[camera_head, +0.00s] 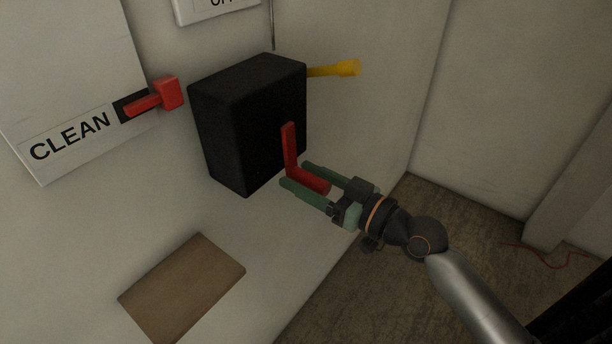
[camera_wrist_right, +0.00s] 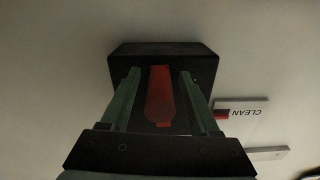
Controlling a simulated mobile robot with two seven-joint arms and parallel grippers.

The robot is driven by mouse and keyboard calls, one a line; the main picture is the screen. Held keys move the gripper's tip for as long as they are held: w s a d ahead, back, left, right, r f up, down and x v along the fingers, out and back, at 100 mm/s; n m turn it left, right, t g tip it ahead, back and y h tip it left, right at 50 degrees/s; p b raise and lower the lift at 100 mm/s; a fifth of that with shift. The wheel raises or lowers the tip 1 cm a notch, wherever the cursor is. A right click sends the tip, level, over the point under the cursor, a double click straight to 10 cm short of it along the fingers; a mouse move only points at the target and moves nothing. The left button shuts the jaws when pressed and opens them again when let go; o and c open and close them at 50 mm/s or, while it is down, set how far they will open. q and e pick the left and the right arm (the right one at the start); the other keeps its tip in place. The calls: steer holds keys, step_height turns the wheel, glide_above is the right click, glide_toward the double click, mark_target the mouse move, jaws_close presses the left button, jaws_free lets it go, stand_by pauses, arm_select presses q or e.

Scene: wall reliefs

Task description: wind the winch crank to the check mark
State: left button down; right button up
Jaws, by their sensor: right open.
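A black winch box (camera_head: 246,125) is fixed to the pale wall, and it also shows in the wrist view (camera_wrist_right: 190,52). A red crank (camera_head: 290,146) sits on its right-hand face, with its arm upright and its handle (camera_head: 310,182) sticking out at the lower end. My right gripper (camera_head: 294,174) is open, with one green finger on each side of the handle. In the wrist view the red handle (camera_wrist_right: 160,98) lies between the fingers, with gaps on both sides. I cannot make out a check mark. My left gripper is not in view.
A yellow rod (camera_head: 338,69) sticks out right of the box. A red lever (camera_head: 155,98) on a panel (camera_head: 62,75) labelled CLEAN is to the left. A brown plate (camera_head: 182,287) is on the wall below. Open floor (camera_head: 370,290) lies at the right.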

jaws_close()
stand_by(0.3)
stand_by(1.0)
